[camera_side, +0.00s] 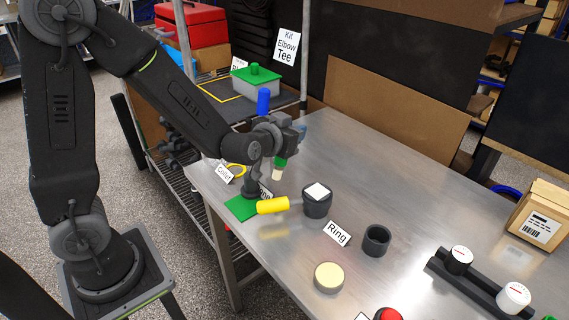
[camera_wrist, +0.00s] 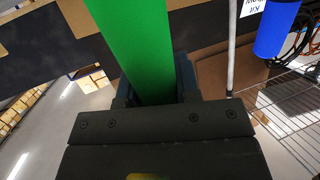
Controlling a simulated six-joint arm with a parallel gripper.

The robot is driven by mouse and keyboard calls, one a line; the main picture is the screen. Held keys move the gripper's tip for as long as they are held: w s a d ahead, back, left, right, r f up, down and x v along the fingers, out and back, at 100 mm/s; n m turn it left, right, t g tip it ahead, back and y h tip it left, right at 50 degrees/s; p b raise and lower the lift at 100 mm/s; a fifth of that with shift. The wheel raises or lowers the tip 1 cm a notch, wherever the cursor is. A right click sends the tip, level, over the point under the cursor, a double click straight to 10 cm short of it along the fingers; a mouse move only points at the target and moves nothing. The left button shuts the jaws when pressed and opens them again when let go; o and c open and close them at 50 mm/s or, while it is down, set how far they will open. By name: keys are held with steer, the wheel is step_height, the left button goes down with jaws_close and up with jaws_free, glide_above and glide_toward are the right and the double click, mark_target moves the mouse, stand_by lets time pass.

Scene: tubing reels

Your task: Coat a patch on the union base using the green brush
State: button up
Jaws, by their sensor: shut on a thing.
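The green brush (camera_wrist: 140,45) is between the jaws of my gripper (camera_wrist: 155,90), which is shut on its handle. In the side view my gripper (camera_side: 288,140) is above the table's left part, with the brush's green handle (camera_side: 281,161) below it and a pale tip pointing down, apart from the tabletop. No readable label marks the union base, so I cannot tell which part it is. A dark round part with a white top (camera_side: 317,203) stands just right of and below the brush tip. An open dark ring-shaped part (camera_side: 376,240) stands farther right.
A yellow cylinder (camera_side: 272,205) sticks out beside a green pad (camera_side: 240,208); a blue cylinder (camera_side: 263,101) is behind my wrist. A pale yellow disc (camera_side: 329,277), a dark rail (camera_side: 480,284) with white-topped knobs and a cardboard box (camera_side: 540,222) stand rightward. The table's far middle is clear.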

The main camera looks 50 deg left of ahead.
steer(key=d+r+t, duration=0.3)
steer(key=d+r, duration=0.3)
steer(key=r, duration=0.7)
steer(key=shift+n, duration=0.4)
steer(key=shift+w+d+f, duration=0.1)
steer(key=shift+w+f, duration=0.1)
steer(key=shift+f, duration=1.05)
steer(key=shift+w+d+f, duration=0.1)
steer(key=shift+w+f, duration=0.05)
steer(key=shift+f, duration=1.1)
